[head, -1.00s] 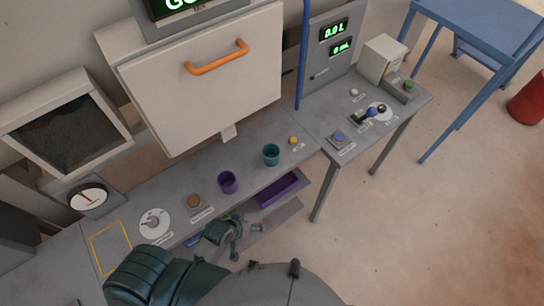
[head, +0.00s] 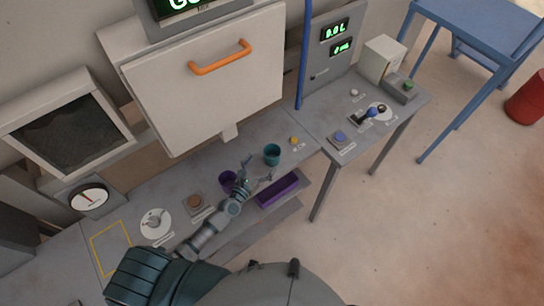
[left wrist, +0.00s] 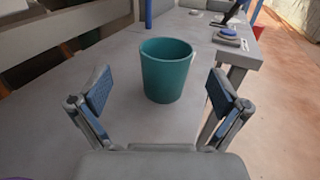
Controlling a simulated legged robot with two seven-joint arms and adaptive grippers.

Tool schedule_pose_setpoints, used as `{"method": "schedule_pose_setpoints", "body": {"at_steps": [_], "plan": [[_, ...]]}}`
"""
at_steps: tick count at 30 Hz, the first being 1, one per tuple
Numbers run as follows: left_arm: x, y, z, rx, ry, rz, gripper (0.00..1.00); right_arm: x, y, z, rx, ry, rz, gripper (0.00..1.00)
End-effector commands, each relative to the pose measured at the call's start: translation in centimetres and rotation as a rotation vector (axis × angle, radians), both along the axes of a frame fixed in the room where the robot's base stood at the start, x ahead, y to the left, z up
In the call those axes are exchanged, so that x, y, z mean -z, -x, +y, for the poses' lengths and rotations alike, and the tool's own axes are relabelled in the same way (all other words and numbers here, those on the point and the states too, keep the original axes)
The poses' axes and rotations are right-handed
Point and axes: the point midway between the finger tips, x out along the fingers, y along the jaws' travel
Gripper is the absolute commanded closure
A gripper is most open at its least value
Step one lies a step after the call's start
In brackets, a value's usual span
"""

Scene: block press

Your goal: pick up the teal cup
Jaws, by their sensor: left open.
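The teal cup (head: 272,155) stands upright on the grey bench, left of the small yellow button. My left gripper (head: 259,171) is open just in front of the cup, on its near-left side. In the left wrist view the teal cup (left wrist: 166,72) stands ahead, centred between the two spread fingers (left wrist: 158,95) and a little beyond their tips. Nothing is held. My right gripper is not in view.
A purple tray (head: 279,190) lies lower, at the bench's front. The yellow button (head: 294,141) is right of the teal cup. A blue pole (head: 303,60) rises behind.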

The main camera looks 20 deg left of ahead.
Motion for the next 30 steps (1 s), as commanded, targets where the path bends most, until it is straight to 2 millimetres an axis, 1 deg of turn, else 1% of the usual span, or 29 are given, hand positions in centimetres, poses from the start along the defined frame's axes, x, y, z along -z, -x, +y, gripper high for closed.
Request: {"method": "schedule_pose_setpoints", "body": {"at_steps": [1,4,9,12,15,21,22,23,24,26,27,29,30], "plan": [[-0.2,-0.7,-0.3,-0.001,0.003,-0.001,0.01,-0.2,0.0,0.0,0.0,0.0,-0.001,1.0],[-0.2,-1.8,-0.7,0.001,0.001,-0.002,0.01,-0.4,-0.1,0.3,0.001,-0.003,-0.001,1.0],[-0.1,-4.3,-1.9,0.002,-0.002,-0.001,0.01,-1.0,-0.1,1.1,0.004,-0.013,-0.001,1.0],[0.0,-5.5,-2.3,0.002,-0.003,-0.003,0.01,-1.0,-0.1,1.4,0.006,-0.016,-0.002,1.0],[0.1,-6.1,-2.3,0.002,-0.002,-0.001,0.01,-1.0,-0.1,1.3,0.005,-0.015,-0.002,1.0],[0.1,-6.1,-2.3,0.002,-0.003,-0.001,0.01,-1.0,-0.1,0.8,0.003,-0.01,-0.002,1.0],[0.1,-6.1,-2.3,0.002,-0.003,-0.001,0.03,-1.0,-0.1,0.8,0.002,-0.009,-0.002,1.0],[0.1,-6.1,-2.3,0.002,-0.003,-0.001,0.11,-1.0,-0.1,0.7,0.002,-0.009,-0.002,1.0],[0.1,-6.1,-2.3,0.002,-0.003,-0.001,0.21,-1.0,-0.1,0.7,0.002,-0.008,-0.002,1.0],[0.1,-6.1,-2.3,0.002,-0.003,-0.001,0.36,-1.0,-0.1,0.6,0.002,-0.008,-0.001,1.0],[0.1,-6.1,-2.3,0.002,-0.003,-0.001,0.46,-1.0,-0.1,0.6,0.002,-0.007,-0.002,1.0],[0.1,-6.1,-2.3,0.002,-0.003,-0.001,0.61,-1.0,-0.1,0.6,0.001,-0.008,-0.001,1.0],[0.1,-6.1,-2.3,0.002,-0.003,-0.001,0.61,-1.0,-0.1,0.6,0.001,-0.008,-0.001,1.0]]}}
